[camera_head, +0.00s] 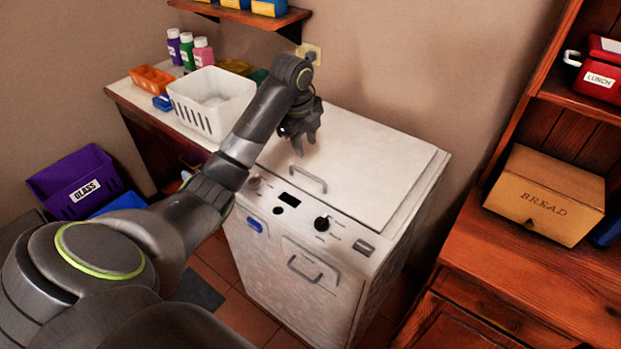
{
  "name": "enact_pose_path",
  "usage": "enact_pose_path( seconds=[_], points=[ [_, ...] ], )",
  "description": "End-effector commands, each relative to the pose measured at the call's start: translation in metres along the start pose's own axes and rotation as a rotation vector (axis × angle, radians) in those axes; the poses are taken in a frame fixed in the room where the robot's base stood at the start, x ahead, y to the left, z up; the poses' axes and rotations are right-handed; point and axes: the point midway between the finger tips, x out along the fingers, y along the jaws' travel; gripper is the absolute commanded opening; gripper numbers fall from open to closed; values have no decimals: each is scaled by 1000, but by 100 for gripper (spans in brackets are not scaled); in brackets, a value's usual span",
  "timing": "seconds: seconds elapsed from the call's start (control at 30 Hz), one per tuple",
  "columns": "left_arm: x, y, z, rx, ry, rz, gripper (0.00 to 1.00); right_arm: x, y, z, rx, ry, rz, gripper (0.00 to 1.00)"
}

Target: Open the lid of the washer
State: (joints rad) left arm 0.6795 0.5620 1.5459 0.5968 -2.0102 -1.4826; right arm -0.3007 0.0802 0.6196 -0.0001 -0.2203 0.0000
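The washer (300,291) is a white top-loading box in the middle of the view, with knobs and a small dark display along its front edge. Its lid (372,170) is a flat white panel on top and lies shut. A grey bar handle (309,179) sits at the lid's front left edge. My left gripper (306,146) points down over the back left part of the lid, behind the handle and apart from it. Its fingers look spread with nothing between them. My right gripper does not show.
A white basket (211,101), an orange tray (151,78) and several bottles stand on the counter at left. A wall shelf (245,14) hangs above. A wooden cabinet (530,275) with a bread box (545,194) stands at right. A purple bin (75,182) is at lower left.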

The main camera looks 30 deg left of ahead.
Motion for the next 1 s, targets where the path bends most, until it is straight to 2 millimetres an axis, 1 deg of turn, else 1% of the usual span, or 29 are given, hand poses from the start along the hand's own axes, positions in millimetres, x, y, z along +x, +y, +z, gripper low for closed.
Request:
enact_pose_path(
  seconds=[0.03, 0.57, 0.6, 0.7, 0.8, 0.9, 1.0],
  points=[
    [11, 1, 0, 0, 0, 0, 33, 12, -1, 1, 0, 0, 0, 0],
    [64, 1, 0, -1, 0, -1, 33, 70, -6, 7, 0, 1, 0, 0],
    [69, 1, -1, -2, 2, 3, 33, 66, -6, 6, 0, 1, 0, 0],
    [86, 1, -1, -1, 2, 2, 33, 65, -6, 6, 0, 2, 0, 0],
    [99, 0, -1, -1, 2, 2, 33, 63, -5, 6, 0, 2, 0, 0],
    [108, 0, 0, -1, 1, 1, 33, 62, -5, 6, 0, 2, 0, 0],
    [113, 0, 0, -1, 0, -1, 33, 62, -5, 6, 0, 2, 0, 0]
  ],
)
